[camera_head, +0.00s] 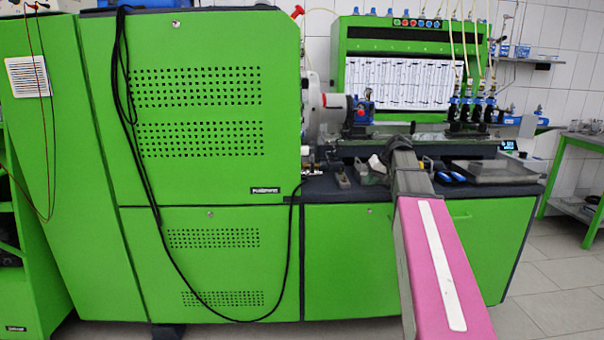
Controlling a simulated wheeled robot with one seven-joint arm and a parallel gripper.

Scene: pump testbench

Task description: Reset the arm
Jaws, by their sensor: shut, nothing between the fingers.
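A pink and grey arm link with a white strip, which looks like my own, rises from the bottom right. Its grey far end is in front of the bench top. No gripper fingers can be made out there, so my gripper is not seen. The green pump testbench (222,170) stands ahead, with its large perforated cabinet at the left. Its work area (430,148) at the right is partly hidden behind the arm.
A blue pump unit (361,112) and a row of injectors (470,112) with hoses sit on the bench. Blue-black tools (450,177) and a metal tray (495,171) lie near its front. A black cable (165,255) hangs down the cabinet. Floor (555,285) is clear at right.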

